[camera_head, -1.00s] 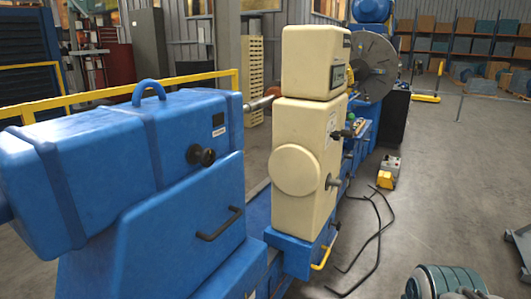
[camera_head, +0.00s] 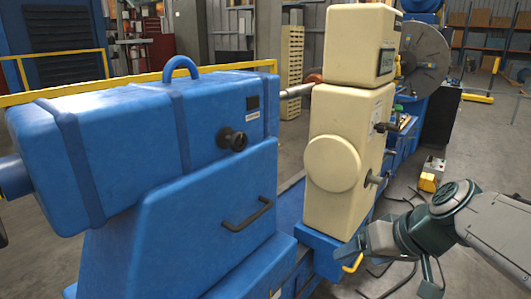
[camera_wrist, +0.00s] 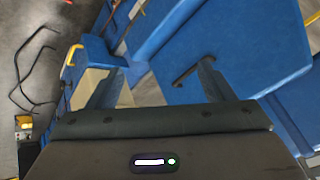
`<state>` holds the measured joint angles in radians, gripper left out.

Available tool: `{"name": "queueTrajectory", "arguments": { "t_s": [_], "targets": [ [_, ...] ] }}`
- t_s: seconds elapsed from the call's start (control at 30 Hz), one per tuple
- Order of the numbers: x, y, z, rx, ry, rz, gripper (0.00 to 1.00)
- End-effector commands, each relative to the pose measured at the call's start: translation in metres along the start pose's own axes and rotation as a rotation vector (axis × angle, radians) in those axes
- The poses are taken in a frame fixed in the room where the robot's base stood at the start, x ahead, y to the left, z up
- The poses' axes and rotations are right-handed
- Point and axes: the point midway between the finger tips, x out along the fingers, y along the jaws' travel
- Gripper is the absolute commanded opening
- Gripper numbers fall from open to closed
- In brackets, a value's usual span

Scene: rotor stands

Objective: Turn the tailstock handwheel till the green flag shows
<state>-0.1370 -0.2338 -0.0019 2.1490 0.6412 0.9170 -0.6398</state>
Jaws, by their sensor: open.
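The blue tailstock (camera_head: 120,140) fills the left of the head view. A round black knob (camera_head: 232,139) and a black bar handle (camera_head: 247,214) are on its near side. I cannot make out a handwheel; the tailstock's left end is cut off by the picture edge. No green flag shows on it. My gripper (camera_head: 362,245) is at the lower right of the head view, in front of the cream housing's foot and apart from the knob. In the wrist view my gripper (camera_wrist: 163,68) is open and empty, its fingers spread, with blue tailstock surface beyond.
A cream housing (camera_head: 345,150) stands right of the tailstock, with a yellow handle (camera_head: 352,263) at its base. Beyond are a round faceplate (camera_head: 425,60) and a yellow-and-grey box (camera_head: 430,176). Black cables (camera_wrist: 28,90) lie on the floor. A yellow rail (camera_head: 60,88) runs behind.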

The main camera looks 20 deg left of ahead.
Motion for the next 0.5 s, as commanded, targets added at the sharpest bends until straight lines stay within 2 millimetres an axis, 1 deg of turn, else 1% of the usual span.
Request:
{"name": "queueTrajectory", "arguments": {
  "t_s": [0.03,0.07,0.1,0.17,0.2,0.27,0.3,0.4,0.5],
  "targets": [
    [0.019,-0.009,-0.022,-0.054,0.04,-0.069,0.75],
    [0.026,-0.017,-0.037,-0.088,0.07,-0.11,0.75],
    [0.034,-0.028,-0.057,-0.134,0.115,-0.163,0.75],
    [0.046,-0.044,-0.086,-0.2,0.185,-0.238,0.75],
    [0.053,-0.054,-0.105,-0.243,0.237,-0.284,0.75],
    [0.063,-0.07,-0.133,-0.304,0.319,-0.348,0.75],
    [0.07,-0.08,-0.15,-0.342,0.375,-0.385,0.75],
    [0.083,-0.1,-0.189,-0.421,0.513,-0.458,0.75],
    [0.09,-0.116,-0.219,-0.477,0.634,-0.504,0.75]
  ]
}}
